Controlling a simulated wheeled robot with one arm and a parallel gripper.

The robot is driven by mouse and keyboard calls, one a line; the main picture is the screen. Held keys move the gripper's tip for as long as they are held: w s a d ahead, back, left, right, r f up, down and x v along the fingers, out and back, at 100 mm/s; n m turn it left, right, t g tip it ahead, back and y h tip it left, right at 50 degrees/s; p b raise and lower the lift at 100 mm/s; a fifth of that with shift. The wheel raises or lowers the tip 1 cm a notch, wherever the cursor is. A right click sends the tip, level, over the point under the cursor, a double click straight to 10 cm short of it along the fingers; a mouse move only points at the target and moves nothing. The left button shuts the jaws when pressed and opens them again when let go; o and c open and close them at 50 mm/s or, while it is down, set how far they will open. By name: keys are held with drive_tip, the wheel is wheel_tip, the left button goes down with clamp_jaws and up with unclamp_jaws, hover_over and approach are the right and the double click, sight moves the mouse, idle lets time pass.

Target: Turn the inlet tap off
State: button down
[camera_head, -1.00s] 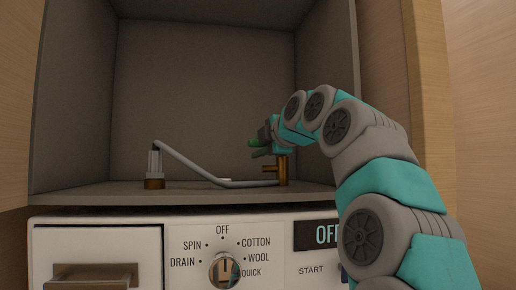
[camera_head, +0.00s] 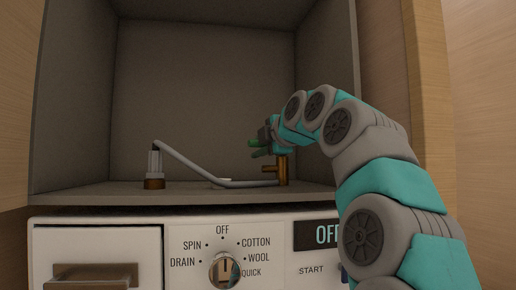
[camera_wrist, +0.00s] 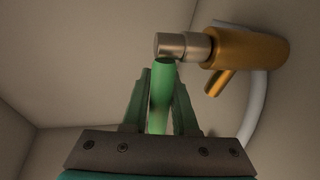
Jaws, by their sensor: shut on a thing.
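The inlet tap (camera_head: 282,171) is a brass body standing at the right of the grey cupboard floor. In the wrist view the brass tap (camera_wrist: 245,48) is at the upper right, with a silver stem pointing left. A green lever handle (camera_wrist: 161,88) hangs from the end of that stem. My gripper (camera_head: 259,147) is at the tap's upper left in the head view. Its two green fingers stand on either side of the lever in the wrist view, and it is shut on the lever. In the head view the lever is hard to tell from the fingers.
A grey hose (camera_head: 190,164) runs from the tap to a grey and brass fitting (camera_head: 155,168) at the left. Cupboard walls enclose the space on the sides and back. Below is a white washing machine panel (camera_head: 190,266) with a dial (camera_head: 224,270).

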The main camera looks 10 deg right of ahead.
drive_tip(key=shift+s+a+r+n+g+y+p, duration=0.15)
drive_tip(key=shift+s+n+g+y, duration=0.15)
drive_tip(key=shift+n+y, duration=0.35)
drive_tip(key=shift+s+d+f+n+g+y+p, duration=0.2)
drive_tip(key=shift+n+y, duration=0.25)
drive_tip(key=shift+y, duration=0.4)
drive_tip(key=shift+s+a+n+g+y, duration=0.2)
drive_tip(key=shift+s+n+g+y, duration=0.1)
drive_tip(key=shift+n+y, duration=0.1)
drive_tip(key=c, duration=0.7)
unclamp_jaws()
drive_tip(key=s+r, duration=0.1)
drive_tip(key=s, duration=0.4)
drive_tip(key=s+r+b, duration=0.1)
drive_tip(key=s+r, duration=0.1)
drive_tip(key=s, duration=0.3)
drive_tip(key=s+r+b, duration=0.1)
drive_tip(key=s+r, duration=0.1)
drive_tip(key=s, duration=0.4)
drive_tip(key=shift+d, duration=0.1)
